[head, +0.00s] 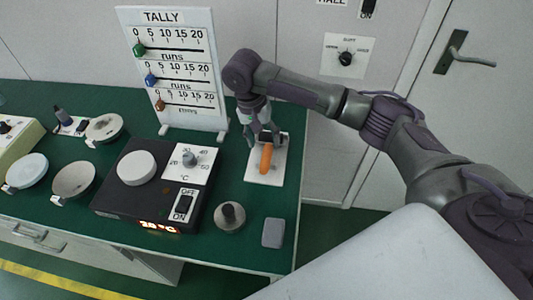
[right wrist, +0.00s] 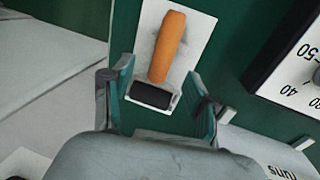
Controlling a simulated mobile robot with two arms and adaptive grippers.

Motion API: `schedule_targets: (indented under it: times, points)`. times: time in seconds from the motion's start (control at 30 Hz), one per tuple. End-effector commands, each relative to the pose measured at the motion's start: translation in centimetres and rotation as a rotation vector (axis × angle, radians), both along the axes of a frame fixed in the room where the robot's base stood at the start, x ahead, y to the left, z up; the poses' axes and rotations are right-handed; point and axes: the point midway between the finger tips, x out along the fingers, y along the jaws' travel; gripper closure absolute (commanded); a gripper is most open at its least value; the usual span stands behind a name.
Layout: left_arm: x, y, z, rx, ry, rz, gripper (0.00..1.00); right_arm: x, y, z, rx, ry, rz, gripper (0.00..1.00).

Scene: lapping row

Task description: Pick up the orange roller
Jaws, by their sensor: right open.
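The orange roller (head: 265,158) lies on a white plate (head: 277,176) near the right end of the green bench. In the right wrist view the roller's orange handle (right wrist: 168,45) points away from me and its dark cylinder (right wrist: 151,95) is nearest me. My right gripper (head: 262,140) is above the roller's far end. In the right wrist view its two fingers (right wrist: 163,103) are open, one on each side of the cylinder, with nothing held. I cannot tell how high the fingertips are above the plate. My left gripper is not in view.
A black hotplate (head: 125,200) with dials is to the left. A grey block (head: 272,233) and a round metal piece (head: 230,217) lie in front. Several dishes are at far left.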

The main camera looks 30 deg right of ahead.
Motion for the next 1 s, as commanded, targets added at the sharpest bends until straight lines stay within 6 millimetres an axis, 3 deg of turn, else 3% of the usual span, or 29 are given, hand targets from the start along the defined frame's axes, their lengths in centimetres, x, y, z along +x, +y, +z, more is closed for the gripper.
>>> schedule_targets:
  times: [0.17, 0.43, 0.6, 0.87, 1.0]
  points:
    - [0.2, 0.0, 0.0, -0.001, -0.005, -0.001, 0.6, -0.2, -0.3, -1.7, -0.001, 0.0, 0.0, 0.41]
    - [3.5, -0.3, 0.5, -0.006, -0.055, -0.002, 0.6, -0.4, -0.7, -4.8, -0.003, 0.002, -0.001, 0.41]
    - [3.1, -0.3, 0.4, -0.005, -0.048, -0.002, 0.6, -0.6, -1.0, -6.7, -0.002, 0.0, -0.001, 0.41]
    - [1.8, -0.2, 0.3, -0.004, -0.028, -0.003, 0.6, -0.6, -1.0, -7.0, -0.001, 0.0, 0.0, 0.41]
    - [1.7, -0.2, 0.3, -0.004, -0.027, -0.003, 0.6, -0.6, -1.1, -6.9, -0.001, -0.002, 0.0, 0.65]
